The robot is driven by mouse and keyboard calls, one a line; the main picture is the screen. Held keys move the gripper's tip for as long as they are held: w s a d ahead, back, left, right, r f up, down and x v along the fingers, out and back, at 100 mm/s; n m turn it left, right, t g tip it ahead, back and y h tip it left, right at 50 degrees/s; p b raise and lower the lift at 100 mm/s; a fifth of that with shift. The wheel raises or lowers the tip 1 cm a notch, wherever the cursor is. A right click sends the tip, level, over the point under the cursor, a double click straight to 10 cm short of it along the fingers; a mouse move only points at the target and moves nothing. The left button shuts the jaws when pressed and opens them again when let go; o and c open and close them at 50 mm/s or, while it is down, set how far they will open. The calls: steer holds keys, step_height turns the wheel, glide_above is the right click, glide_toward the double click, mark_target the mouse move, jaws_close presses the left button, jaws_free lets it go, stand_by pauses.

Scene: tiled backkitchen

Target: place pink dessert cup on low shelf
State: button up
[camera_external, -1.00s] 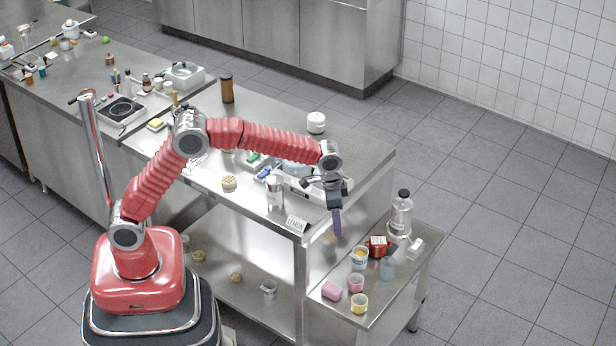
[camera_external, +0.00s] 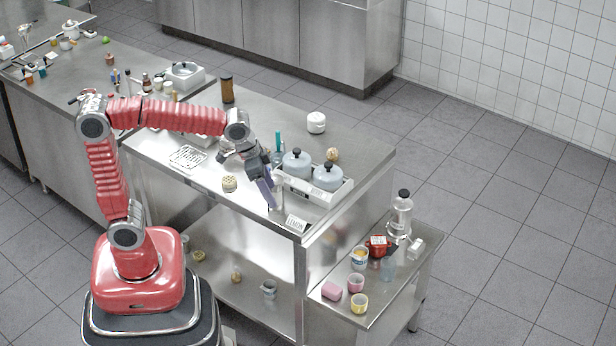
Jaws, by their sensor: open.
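The pink dessert cup (camera_external: 355,284) stands upright on the low side shelf (camera_external: 388,316) at the lower right, between a pink block and a yellow cup. My gripper (camera_external: 267,193) is over the front part of the steel table, well up and to the left of the cup, pointing down. It is open, and I see nothing held in it. The gap between its fingers is hard to make out from this side. It partly hides a pale canister behind it.
A pink block (camera_external: 331,291), a yellow cup (camera_external: 359,303), a white-and-blue cup (camera_external: 359,258), a red box (camera_external: 378,246) and a bottle (camera_external: 399,218) crowd the side shelf. A tray with two lidded pots (camera_external: 327,177) and a lemon card (camera_external: 297,223) are right of my gripper.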

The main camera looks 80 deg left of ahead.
steer(key=s+f+t, duration=0.1)
steer(key=s+f, duration=0.1)
steer(key=s, duration=1.6)
steer(key=shift+a+f+n+t, duration=0.15)
steer(key=shift+f+n+t, duration=0.15)
steer(key=shift+t, duration=0.1)
stand_by(1.7)
